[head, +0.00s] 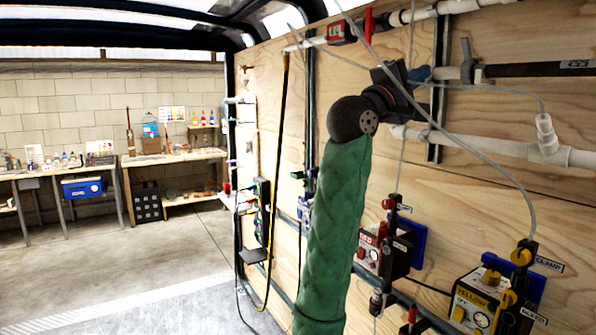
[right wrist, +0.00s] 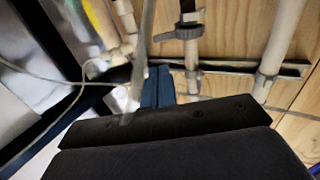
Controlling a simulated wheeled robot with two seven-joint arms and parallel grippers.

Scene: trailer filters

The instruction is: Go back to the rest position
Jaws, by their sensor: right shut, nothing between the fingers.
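My right arm, in a green quilted sleeve, rises through the middle of the head view. Its black wrist bends to the right in front of the plywood wall (head: 480,110). My right gripper (head: 421,74) has blue fingers and appears near the white pipes on the upper wall. In the right wrist view the blue fingers (right wrist: 157,86) are together and hold nothing. Pipes and a thin pale tube show behind and around them; I cannot tell whether anything touches them. My left gripper is in neither view.
A red device (head: 388,248) and a yellow device (head: 486,305) are on the wall at the lower right. A thin clear hose (head: 468,146) hangs across the wall by my wrist. Workbenches (head: 170,157) stand far off at the left; the floor (head: 150,260) between is clear.

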